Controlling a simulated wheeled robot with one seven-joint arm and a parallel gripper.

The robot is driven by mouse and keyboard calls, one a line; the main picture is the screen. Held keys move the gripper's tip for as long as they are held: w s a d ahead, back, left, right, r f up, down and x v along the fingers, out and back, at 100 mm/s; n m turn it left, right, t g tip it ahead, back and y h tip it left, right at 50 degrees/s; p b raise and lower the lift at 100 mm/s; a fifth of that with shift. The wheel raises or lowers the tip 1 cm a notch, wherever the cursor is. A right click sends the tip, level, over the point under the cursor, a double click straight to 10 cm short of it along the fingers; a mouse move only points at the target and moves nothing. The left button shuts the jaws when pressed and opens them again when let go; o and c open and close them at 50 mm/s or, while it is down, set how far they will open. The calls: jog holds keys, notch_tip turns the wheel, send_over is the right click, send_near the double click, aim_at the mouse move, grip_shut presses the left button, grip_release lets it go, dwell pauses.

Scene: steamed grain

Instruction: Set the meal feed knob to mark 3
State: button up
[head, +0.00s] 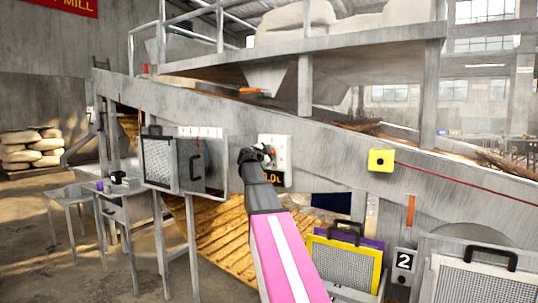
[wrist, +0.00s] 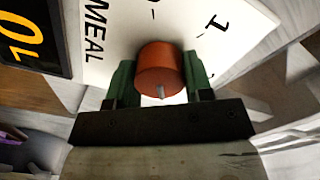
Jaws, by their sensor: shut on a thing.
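The meal feed knob (wrist: 160,62) is a round orange-brown knob on a white plate (wrist: 105,62) lettered "MEAL" in the wrist view. My gripper (wrist: 160,82) has its green fingers on both sides of the knob and is shut on it. A small pale pointer shows on the knob's edge, toward the bottom of the wrist picture. A mark "1" and several short ticks show on the plate; I cannot see a mark 3. In the head view my gripper (head: 262,154) is at the white plate (head: 281,147) and hides the knob.
A black sign with yellow characters (wrist: 22,45) is beside the plate. A grey box with a mesh front (head: 157,160) stands left of my gripper. A yellow box with a black button (head: 381,160) is on the sloping beam to the right. Framed screens (head: 345,262) stand below right.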

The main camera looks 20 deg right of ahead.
jog(key=shift+f, duration=0.1)
jog(key=o, duration=0.9)
jog(key=v, duration=1.1)
jog(key=s+a+f+n+g+y, duration=0.1)
jog(key=s+f+n+g+y, duration=0.15)
jog(key=f, duration=0.85)
jog(key=s+a+f+n+g+y, duration=0.1)
jog(key=s+a+f+n+y, duration=0.2)
jog(key=f, duration=0.8)
jog(key=s+f+n+g+y, duration=0.15)
jog(key=f+n, duration=0.35)
jog(key=f, duration=0.6)
jog(key=s+a+f+n+g+y, duration=0.3)
jog(key=s+a+f+n, duration=0.2)
jog(key=s+f, duration=0.5)
jog(key=s+a+f+n+g+y, duration=0.3)
jog(key=s+a+f+n, duration=0.3)
jog(key=s+f, duration=0.4)
notch_tip(320, 180, down, 3)
jog(key=shift+s+a+y, duration=0.15)
jog(key=shift+s+y, duration=0.1)
jog(key=shift+y, duration=0.35)
